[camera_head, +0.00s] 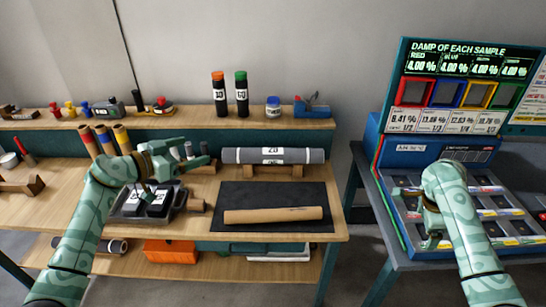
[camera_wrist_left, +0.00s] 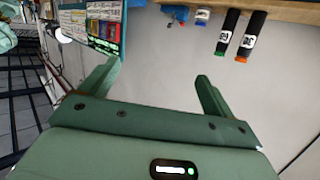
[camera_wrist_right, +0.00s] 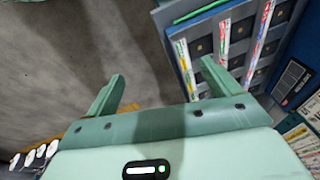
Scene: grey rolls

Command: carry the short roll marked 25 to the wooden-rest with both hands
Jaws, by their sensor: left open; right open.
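A grey roll (camera_head: 240,156) with white labels lies level on the wooden rest (camera_head: 275,174) at the back of the bench; the upper label seems to read 25, though the print is small. My left gripper (camera_head: 207,155) is open and empty, just left of the roll's left end and apart from it. The left wrist view shows its fingers spread (camera_wrist_left: 150,80) with nothing between them. My right gripper (camera_head: 432,243) is open beside the sample stand at the right, far from the roll. The right wrist view shows its fingers (camera_wrist_right: 162,72) empty.
A brown tube (camera_head: 275,215) lies on a black mat (camera_head: 235,194) in front of the rest. A dark tray (camera_head: 125,214) with labelled dark pieces stands left, under my left arm. Upright orange-capped (camera_head: 219,95) and green-capped (camera_head: 241,95) containers stand on the back shelf.

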